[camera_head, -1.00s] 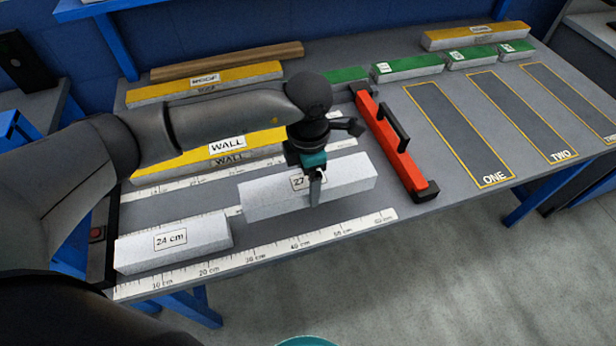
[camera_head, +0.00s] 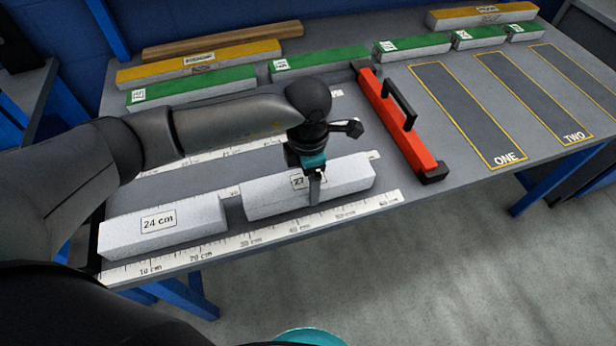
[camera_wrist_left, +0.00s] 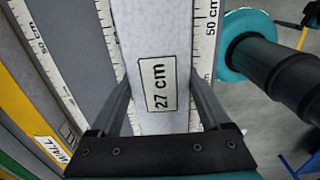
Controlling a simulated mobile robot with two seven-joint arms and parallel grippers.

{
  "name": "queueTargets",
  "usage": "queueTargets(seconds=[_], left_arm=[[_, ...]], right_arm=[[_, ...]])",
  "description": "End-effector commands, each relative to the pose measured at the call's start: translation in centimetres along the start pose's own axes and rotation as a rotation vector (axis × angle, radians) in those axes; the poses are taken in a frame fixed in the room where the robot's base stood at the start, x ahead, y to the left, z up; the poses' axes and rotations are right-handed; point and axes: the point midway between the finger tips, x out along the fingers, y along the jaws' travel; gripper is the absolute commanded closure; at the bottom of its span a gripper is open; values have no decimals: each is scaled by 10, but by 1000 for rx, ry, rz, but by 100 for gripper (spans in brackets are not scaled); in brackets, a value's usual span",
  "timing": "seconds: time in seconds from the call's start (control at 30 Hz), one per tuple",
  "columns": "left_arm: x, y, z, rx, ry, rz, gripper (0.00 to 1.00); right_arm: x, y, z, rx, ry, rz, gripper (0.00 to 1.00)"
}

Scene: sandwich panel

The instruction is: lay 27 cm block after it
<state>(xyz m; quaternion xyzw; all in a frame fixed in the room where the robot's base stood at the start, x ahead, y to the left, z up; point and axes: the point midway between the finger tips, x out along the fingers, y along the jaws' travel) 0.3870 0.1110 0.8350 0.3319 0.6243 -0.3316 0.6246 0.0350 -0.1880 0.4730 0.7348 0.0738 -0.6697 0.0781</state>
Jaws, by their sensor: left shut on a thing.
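The white 27 cm block (camera_head: 345,179) is level and lies lengthwise along the front ruler (camera_head: 250,240). My left gripper (camera_head: 314,190) is shut on it near its middle, one finger showing on the front side. In the left wrist view the block (camera_wrist_left: 150,40) runs between the two fingers (camera_wrist_left: 158,100), its label facing up. The white 24 cm block (camera_head: 165,232) lies at the left end of the front ruler, roughly in line, with a small gap between the blocks. I cannot tell whether the held block touches the table. My right gripper is not in view.
A red tool with a black handle (camera_head: 395,125) lies right of the held block. Green blocks (camera_head: 320,62) and yellow-topped blocks (camera_head: 200,62) stand at the back. Outlined areas ONE (camera_head: 465,115) and TWO (camera_head: 530,95) are empty.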

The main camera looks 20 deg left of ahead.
Motion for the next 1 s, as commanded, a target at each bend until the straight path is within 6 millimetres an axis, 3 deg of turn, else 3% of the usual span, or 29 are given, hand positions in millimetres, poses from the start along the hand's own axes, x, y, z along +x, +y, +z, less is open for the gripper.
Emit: queueTargets(seconds=[0.9,0.93,1.0], left_arm=[[12,0,0,0,0,0,75],[11,0,0,0,0,0,16],[11,0,0,0,0,0,8]], right_arm=[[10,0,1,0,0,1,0],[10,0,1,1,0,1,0],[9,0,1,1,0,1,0]])
